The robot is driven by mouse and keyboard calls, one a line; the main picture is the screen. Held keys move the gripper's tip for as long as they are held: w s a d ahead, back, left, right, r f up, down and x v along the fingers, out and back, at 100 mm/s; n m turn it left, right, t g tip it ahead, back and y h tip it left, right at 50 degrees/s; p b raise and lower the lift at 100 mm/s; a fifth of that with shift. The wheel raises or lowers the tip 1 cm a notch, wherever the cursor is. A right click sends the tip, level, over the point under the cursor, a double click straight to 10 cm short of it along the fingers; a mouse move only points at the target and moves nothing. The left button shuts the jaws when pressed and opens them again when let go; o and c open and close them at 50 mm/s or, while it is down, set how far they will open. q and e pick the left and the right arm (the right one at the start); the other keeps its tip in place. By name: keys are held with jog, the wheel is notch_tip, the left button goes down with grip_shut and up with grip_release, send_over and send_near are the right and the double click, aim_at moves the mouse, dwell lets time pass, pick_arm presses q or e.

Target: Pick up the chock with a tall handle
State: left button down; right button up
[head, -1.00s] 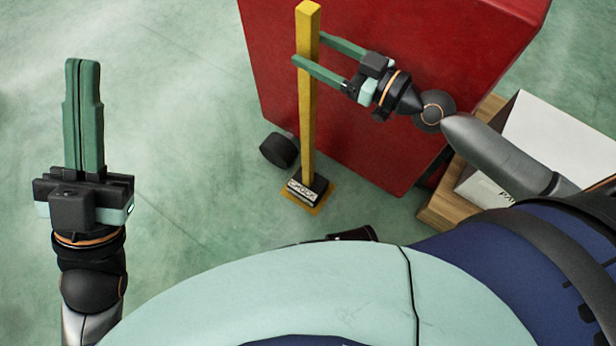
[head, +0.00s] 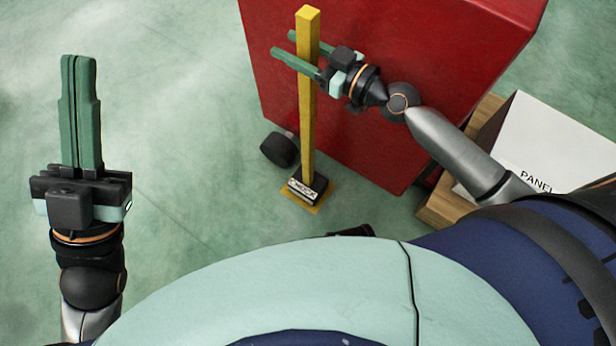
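The chock (head: 308,187) stands upright on the floor, a dark labelled block with a tall yellow handle (head: 308,120). It is by the front of the red box. My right gripper (head: 281,42) is at the upper handle, its fingers pointing left and reaching past it. My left gripper (head: 79,58) is shut and empty at the left, fingers pointing up, well away from the chock.
The red box (head: 390,150) with a black wheel (head: 279,150) stands right behind the chock. A white box labelled PANEL (head: 550,145) lies on a wooden pallet (head: 437,210) at the right. The green floor left of the chock is clear.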

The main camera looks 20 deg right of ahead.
grip_shut()
dwell(0.9)
jog(key=shift+r, duration=0.15)
